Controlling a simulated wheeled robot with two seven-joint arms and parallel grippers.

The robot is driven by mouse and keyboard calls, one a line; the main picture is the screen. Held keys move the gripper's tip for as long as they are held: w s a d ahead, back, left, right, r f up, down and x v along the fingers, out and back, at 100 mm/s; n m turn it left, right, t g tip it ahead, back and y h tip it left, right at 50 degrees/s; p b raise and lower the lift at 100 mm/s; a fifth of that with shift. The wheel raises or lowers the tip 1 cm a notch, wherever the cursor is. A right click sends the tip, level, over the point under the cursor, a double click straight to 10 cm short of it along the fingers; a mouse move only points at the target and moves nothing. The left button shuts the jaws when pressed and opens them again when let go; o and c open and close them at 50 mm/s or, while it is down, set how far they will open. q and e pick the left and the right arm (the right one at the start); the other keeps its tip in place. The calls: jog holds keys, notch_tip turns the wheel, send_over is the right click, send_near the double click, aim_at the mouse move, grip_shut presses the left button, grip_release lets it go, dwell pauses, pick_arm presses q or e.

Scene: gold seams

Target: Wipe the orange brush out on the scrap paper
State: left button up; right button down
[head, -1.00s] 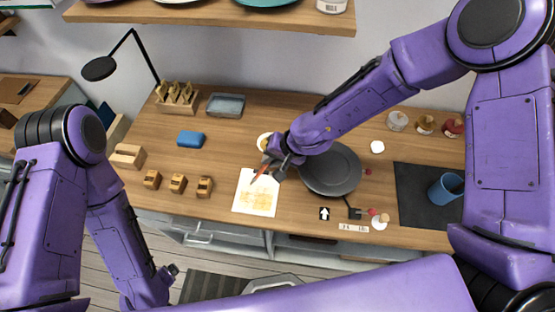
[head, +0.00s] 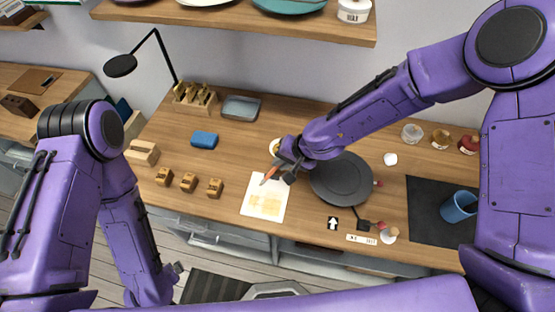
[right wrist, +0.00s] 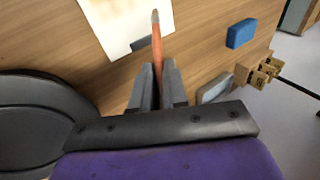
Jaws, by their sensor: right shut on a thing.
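My right gripper (head: 287,166) is shut on the orange brush (head: 271,173), and both are over the upper part of the scrap paper. The brush also shows in the right wrist view (right wrist: 156,45), pointing away from the fingers with a greyish tip. I cannot tell whether the tip touches the paper. The scrap paper (head: 262,203) is a white sheet lying flat on the wooden bench, with pale orange-yellow marks on its lower half. My left gripper (head: 172,272) hangs low at the bench's front left, empty as far as I see; its fingers are too small to read.
A round dark plate (head: 343,180) lies right of the paper, under my right arm. A blue block (head: 204,140) and several small wooden blocks (head: 189,182) are to the left.

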jog(key=shift+s+d, duration=1.15)
jog(key=shift+d, duration=2.25)
jog(key=shift+w+a, duration=0.45)
jog(key=shift+a, duration=0.7)
jog(key=shift+w+a, duration=0.4)
jog(key=shift+a, duration=0.8)
jog(key=shift+w+a, duration=0.45)
jog(key=shift+a, duration=0.7)
jog(key=s+d, duration=0.2)
jog(key=d, duration=0.5)
jog(key=shift+s+f, duration=0.2)
jog(key=shift+s, duration=0.05)
jog(key=shift+d, duration=0.1)
notch_tip(320, 180, up, 6)
